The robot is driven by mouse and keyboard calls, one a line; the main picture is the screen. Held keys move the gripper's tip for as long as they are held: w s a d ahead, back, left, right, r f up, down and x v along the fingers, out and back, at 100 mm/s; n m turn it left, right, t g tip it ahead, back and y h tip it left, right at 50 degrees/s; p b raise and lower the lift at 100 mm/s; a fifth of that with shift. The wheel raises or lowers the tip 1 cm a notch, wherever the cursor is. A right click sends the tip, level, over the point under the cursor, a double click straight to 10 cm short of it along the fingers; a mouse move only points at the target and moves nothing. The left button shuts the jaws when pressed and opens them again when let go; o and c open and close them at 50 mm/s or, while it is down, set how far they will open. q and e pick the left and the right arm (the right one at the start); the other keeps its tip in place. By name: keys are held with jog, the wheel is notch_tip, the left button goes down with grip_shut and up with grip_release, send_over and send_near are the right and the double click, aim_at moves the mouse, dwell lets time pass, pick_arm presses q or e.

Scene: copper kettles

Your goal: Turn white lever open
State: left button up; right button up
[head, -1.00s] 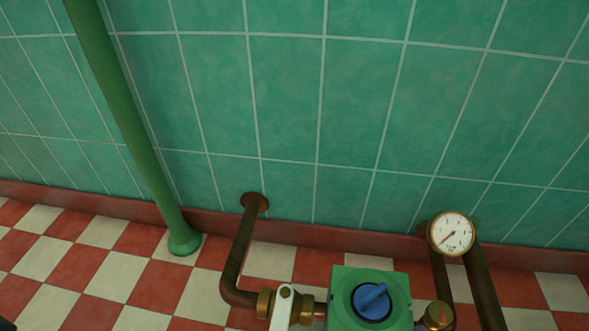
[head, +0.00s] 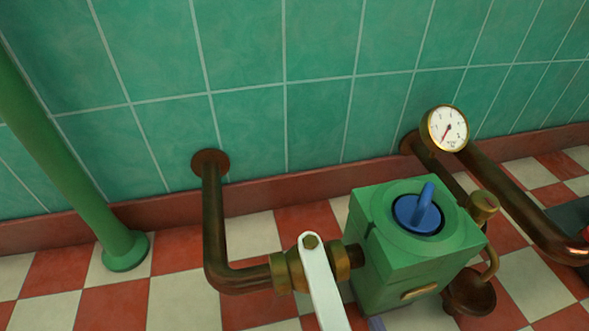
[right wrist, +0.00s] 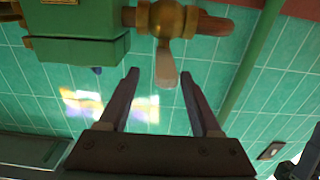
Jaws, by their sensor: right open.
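The white lever (head: 321,285) sits on a brass valve (head: 288,270) in the pipe and points toward me, across the pipe run. Its near end is cut off by the bottom of the head view. In the right wrist view, the lever (right wrist: 166,70) hangs from the brass valve (right wrist: 167,20). My right gripper (right wrist: 160,75) is open, with one finger on each side of the lever's free end in the picture. I cannot tell whether either finger touches it. My left gripper is not in view.
A green box (head: 385,258) with a blue knob (head: 418,212) adjoins the valve on the right. A pressure gauge (head: 446,128), brown pipes (head: 213,225) and a green post (head: 70,170) stand near the tiled wall. Checkered floor (head: 180,300) lies below.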

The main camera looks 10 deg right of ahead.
aim_at(325, 289)
jog(key=w, duration=0.4)
jog(key=w+a+b, duration=0.1)
jog(key=w, duration=0.1)
jog(key=shift+w, duration=0.15)
jog(key=shift+w+d, duration=0.15)
jog(key=shift+w, duration=0.2)
jog(key=shift+c, duration=0.2)
grip_shut()
dwell(0.6)
